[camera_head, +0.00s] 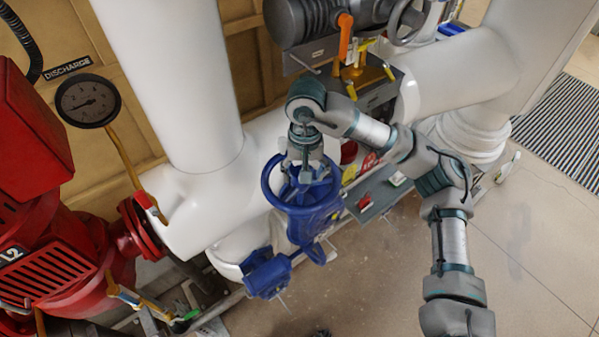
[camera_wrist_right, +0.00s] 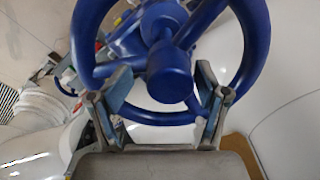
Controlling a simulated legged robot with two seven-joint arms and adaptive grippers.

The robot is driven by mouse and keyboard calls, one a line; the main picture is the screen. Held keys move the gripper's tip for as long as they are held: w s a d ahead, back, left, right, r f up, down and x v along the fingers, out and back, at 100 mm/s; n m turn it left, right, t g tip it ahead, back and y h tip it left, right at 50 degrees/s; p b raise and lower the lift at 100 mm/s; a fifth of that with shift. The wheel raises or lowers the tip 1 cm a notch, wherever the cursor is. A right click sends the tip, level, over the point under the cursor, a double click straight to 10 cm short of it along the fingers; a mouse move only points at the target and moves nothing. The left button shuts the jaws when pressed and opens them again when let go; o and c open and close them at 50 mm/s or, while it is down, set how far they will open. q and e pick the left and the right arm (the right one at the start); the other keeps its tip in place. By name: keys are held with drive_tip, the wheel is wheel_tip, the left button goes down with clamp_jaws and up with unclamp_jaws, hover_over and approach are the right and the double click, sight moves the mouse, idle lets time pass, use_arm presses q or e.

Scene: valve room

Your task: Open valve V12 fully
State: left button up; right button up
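A blue valve with a blue handwheel (camera_head: 271,181) stands at the white pipework in the head view. Its blue body (camera_head: 308,222) lies below the wheel. No V12 tag is readable on it. My right gripper (camera_head: 305,168) is at the wheel, partly hiding it. In the right wrist view the wheel rim (camera_wrist_right: 262,40) and round hub (camera_wrist_right: 170,78) fill the upper middle. The right gripper's fingers (camera_wrist_right: 163,98) are spread apart, one on each side of the hub, with the lower rim showing between them. Contact cannot be told. My left gripper is not in view.
A red machine (camera_head: 50,240) stands at the left, with a discharge gauge (camera_head: 88,101) above it. White pipes (camera_head: 175,80) rise behind the valve. A dark motor (camera_head: 310,18) and an orange lever (camera_head: 344,38) are at the top. Open floor (camera_head: 530,240) lies at the right.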

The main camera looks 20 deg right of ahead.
drive_tip(key=r+p, duration=0.2)
drive_tip(key=r, duration=0.1)
drive_tip(key=r+p, duration=0.2)
drive_tip(key=r, duration=0.1)
drive_tip(key=shift+d+p, duration=0.2)
drive_tip(key=shift+p, duration=0.15)
drive_tip(key=shift+a+r+p, duration=0.1)
drive_tip(key=shift+r+p, duration=0.3)
drive_tip(key=shift+r, duration=0.05)
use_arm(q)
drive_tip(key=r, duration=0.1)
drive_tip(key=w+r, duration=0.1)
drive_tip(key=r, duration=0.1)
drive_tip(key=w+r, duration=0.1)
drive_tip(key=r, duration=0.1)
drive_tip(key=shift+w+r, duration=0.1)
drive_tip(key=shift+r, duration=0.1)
use_arm(e)
drive_tip(key=shift+f, duration=0.1)
drive_tip(key=shift+f, duration=0.1)
